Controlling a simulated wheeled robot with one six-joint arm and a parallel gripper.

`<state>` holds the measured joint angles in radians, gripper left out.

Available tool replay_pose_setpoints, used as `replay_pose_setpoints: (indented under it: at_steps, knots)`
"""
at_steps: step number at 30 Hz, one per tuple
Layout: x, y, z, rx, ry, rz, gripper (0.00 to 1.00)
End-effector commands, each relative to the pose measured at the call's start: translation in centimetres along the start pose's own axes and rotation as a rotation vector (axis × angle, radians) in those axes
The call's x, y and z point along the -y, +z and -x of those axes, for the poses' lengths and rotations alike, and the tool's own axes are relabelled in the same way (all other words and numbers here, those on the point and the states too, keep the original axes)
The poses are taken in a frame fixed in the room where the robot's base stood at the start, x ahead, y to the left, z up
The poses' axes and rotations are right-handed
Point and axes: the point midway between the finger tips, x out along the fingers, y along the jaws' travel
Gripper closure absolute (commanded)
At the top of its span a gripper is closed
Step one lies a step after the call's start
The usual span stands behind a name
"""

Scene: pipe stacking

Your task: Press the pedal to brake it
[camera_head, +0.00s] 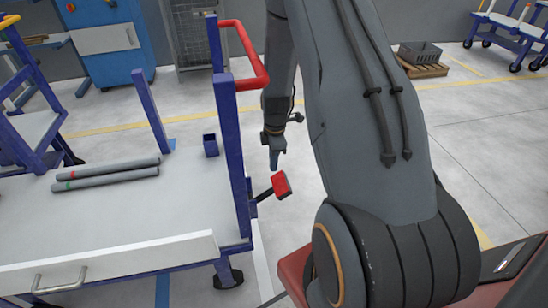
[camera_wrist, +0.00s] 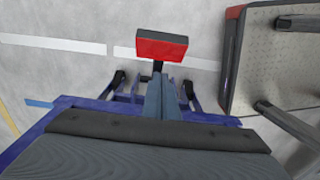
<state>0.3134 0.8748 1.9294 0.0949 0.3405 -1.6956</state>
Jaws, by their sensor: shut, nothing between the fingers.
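The red pedal (camera_head: 281,184) sticks out on a dark arm from the right side of the blue-framed cart (camera_head: 243,190), near its corner post. It is tilted in the head view. My gripper (camera_head: 274,165) is shut and empty, pointing down just above and slightly left of the pedal in that view. In the wrist view the pedal (camera_wrist: 162,45) lies just beyond the tips of my gripper (camera_wrist: 158,78). I cannot tell whether the fingertips touch it. The pedal's lower arm is partly hidden behind the fingers in the wrist view.
A blue cabinet (camera_head: 108,40) and a pallet with a grey crate (camera_head: 420,55) stand behind.

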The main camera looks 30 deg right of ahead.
Motion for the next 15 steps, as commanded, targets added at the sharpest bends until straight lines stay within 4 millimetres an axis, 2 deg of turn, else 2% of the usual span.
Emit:
replay_pose_setpoints:
  at_steps: [1, 7, 15]
  knots:
    - [0.0, 0.0, -1.2, 0.000, -0.003, 0.000, 1.00]
    - [0.0, 0.1, -4.9, 0.000, -0.002, -0.002, 1.00]
    - [0.0, 2.2, -7.2, 0.000, 0.000, -0.003, 1.00]
